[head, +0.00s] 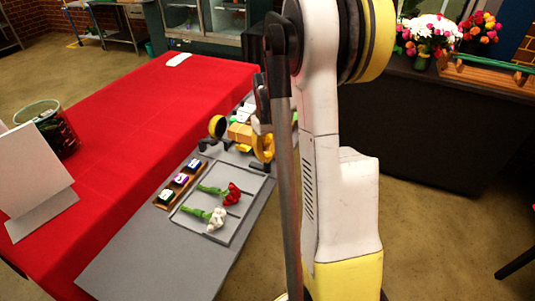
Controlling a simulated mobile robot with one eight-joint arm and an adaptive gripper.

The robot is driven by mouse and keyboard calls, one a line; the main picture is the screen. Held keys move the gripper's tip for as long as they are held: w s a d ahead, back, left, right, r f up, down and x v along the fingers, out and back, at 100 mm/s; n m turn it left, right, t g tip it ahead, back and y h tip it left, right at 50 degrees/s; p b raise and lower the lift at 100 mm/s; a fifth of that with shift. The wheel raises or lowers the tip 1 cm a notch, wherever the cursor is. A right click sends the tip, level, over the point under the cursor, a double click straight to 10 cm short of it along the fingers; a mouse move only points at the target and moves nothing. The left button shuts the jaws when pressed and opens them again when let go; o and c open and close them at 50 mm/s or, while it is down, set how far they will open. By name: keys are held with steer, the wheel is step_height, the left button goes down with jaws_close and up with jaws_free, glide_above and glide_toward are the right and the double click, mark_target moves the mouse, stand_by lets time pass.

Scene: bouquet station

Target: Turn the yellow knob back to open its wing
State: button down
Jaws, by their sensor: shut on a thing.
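A small fixture (240,132) with a tan block and yellow parts stands at the right edge of the table, beyond the grey tray. A round yellow disc with a dark rim (217,126) is on its left. A yellow ring-like part, apparently the yellow knob (263,148), is on its right, close to my arm. My dark gripper (261,122) shows only in part at the left edge of my arm, just above this yellow part, and is shut on it. The fingertips and the knob's exact angle are too small and covered to tell. I cannot make out how far any wing is open.
A grey tray (185,228) holds a red flower (231,194) and a white flower (216,219). A wooden rack (165,199) with small coloured blocks lies left of it. A white panel (30,175) and a basket (66,137) stand further left. Much red cloth (150,95) is clear.

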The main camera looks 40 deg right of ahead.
mark_target(267, 154)
steer(key=shift+n, duration=1.1)
steer(key=c, duration=1.1)
jaws_free()
step_height(267, 154, up, 12)
steer(key=shift+a, duration=0.1)
